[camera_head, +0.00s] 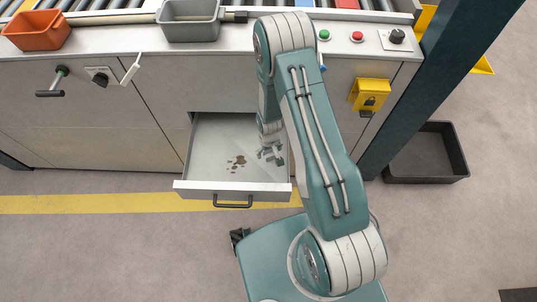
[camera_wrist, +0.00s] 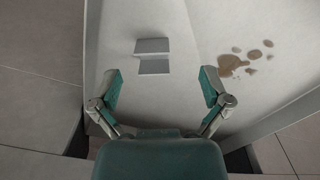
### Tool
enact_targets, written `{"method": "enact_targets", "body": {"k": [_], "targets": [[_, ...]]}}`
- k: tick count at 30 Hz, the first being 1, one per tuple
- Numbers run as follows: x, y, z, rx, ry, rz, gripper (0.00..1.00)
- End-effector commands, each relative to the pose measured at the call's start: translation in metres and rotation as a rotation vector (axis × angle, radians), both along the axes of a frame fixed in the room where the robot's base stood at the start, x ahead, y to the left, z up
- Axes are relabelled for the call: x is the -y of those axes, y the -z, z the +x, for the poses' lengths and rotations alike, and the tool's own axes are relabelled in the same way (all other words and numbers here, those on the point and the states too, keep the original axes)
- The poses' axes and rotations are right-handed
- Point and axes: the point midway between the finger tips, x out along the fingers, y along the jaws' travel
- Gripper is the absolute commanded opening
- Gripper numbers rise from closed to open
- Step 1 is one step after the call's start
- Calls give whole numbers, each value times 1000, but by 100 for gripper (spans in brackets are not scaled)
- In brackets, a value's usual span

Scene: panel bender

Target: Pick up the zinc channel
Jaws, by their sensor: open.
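The zinc channel (camera_wrist: 152,56) is a small light-grey folded piece lying on the pale drawer floor in the wrist view. It shows as two flat bands with a line between them. I cannot make it out in the head view, where my arm and gripper cover part of the drawer. My gripper (camera_wrist: 161,80) is open and empty, its two teal-padded fingers spread wide. The channel appears beyond the fingertips, between their lines, with no finger touching it. In the head view my gripper (camera_head: 271,156) hangs over the right part of the open drawer (camera_head: 215,140).
Brown stains (camera_head: 237,162) mark the drawer floor. The drawer front (camera_head: 200,189) has a dark handle. An orange bin (camera_head: 38,30) and a grey bin (camera_head: 190,20) stand on the bench. A dark post (camera_head: 435,80) and black tray (camera_head: 430,155) are at right.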

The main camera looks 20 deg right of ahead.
Motion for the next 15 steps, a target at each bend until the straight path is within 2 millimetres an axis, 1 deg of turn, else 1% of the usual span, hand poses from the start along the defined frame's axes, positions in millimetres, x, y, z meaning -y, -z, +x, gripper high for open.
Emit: {"method": "enact_targets", "body": {"k": [5,12,15], "targets": [[2,12,1,0,2,1,97],[5,46,5,-2,1,0,97],[5,54,5,0,1,0,97]]}}
